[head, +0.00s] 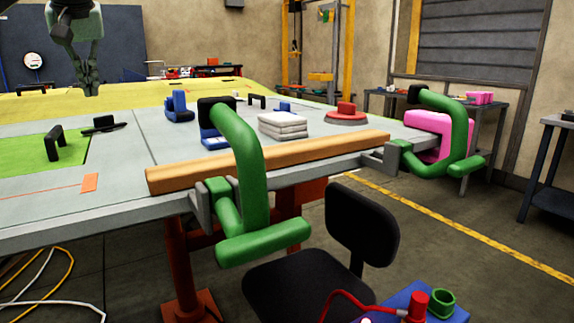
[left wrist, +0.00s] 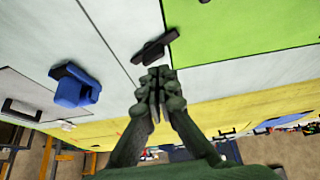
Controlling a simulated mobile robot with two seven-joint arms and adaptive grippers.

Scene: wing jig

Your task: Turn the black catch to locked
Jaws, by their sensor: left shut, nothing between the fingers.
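The black catch (head: 104,126) lies on the grey wing surface, just right of the green panel (head: 30,160) in the head view. Its thin bar is slightly slanted, and I cannot tell from it whether it is locked. In the left wrist view the catch (left wrist: 155,47) lies just beyond my fingertips, near a panel seam and the green panel. My left gripper (head: 91,92) is shut and empty, pointing down above the surface behind the catch. Its closed fingers show in the left wrist view (left wrist: 156,80), seemingly apart from the catch. My right gripper is not in view.
A black handle (head: 53,143) stands on the green panel. Blue blocks (head: 178,107), a stack of white pads (head: 283,126) and a red-topped disc (head: 346,114) sit to the right. Green clamps (head: 250,170) hold a wooden bar (head: 330,150) along the near edge.

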